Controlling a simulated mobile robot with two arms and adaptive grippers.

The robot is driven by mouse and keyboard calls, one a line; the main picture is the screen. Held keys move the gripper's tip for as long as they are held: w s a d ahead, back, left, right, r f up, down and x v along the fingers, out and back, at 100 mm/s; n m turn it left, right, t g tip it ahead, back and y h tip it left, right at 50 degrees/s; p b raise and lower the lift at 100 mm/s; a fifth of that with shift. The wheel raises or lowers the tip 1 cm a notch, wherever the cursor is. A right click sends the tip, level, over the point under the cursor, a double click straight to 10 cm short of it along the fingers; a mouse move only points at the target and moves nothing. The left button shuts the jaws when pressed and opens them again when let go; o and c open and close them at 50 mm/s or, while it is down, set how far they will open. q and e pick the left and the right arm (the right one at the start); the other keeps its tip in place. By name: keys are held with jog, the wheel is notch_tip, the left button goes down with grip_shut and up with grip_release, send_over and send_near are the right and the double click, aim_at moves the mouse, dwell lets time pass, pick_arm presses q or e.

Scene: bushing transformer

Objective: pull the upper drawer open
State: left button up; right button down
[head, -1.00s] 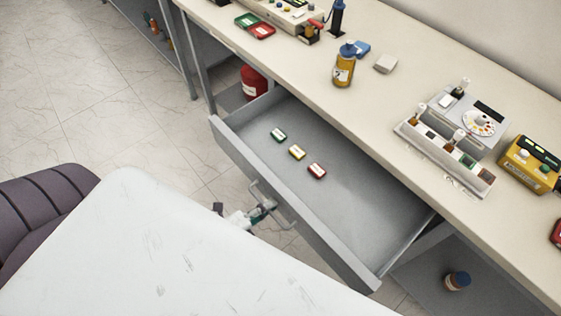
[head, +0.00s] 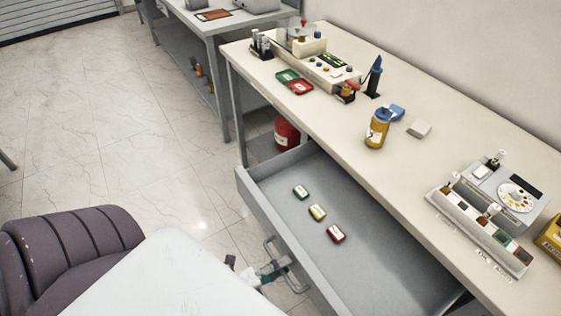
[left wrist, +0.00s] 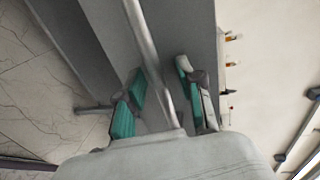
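The upper drawer (head: 285,236) is grey and stands pulled far out from under the workbench. Three small boxes lie inside: green (head: 300,192), yellow (head: 317,213) and red (head: 336,234). The drawer's bar handle (head: 268,243) is on its front face. My left gripper (head: 274,268) is at this handle, partly hidden by my white arm. In the left wrist view its two green-padded fingers (left wrist: 160,88) stand apart, with the metal handle bar (left wrist: 150,45) running between them. Gaps show on both sides of the bar. My right gripper is not in view.
The bench top (head: 350,130) carries a yellow bottle with a blue cap (head: 378,130), a grey rack device (head: 480,225) and red and green trays (head: 293,82). A red canister (head: 286,133) stands below the bench. Tiled floor (head: 110,130) is clear at left.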

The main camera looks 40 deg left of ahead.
pick_arm(q)
jog(key=shift+s, duration=0.1)
jog(key=v, duration=1.2)
jog(key=shift+f, duration=0.1)
